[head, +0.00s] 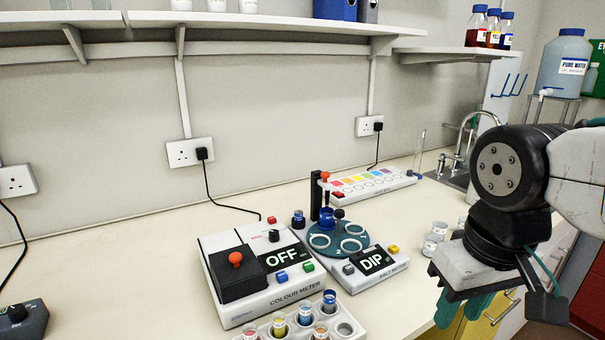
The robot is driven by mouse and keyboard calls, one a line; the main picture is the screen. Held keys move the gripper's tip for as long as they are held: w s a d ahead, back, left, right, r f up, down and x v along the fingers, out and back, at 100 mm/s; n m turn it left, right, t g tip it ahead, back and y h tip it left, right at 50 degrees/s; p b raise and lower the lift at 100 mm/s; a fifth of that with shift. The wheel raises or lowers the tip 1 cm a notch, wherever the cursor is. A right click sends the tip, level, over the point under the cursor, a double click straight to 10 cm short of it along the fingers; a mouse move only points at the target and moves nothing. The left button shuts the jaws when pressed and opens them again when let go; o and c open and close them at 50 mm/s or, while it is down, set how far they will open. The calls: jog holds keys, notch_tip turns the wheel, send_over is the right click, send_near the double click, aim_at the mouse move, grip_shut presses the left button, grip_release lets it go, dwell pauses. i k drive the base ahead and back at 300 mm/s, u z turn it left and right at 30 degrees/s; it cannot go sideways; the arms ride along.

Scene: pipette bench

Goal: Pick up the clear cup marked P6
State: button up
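Several small clear cups with white labels (432,244) stand on the bench, just left of my arm. Their marks are too small to read, so I cannot tell which is P6. One or more cups behind are partly hidden by my arm. My gripper (466,307) hangs at the right, with teal fingers pointing down near the bench's front edge. It appears nearer to me than the cups and apart from them. I see nothing held, but the gap between the fingertips is not clear.
The colour meter (232,312), reading OFF, and the salt meter (392,274), reading DIP, stand left of the cups. A rack (363,331) of coloured cups is in front. A strip of coloured squares (398,182) lies behind. A sink (459,180) is at back right.

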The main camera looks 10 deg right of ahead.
aim_at(431, 247)
jog(key=z, duration=0.6)
jog(key=k, duration=1.25)
jog(key=z, duration=0.8)
jog(key=i, duration=1.35)
jog(key=u, duration=0.45)
jog(key=i, duration=0.55)
jog(key=u, duration=0.4)
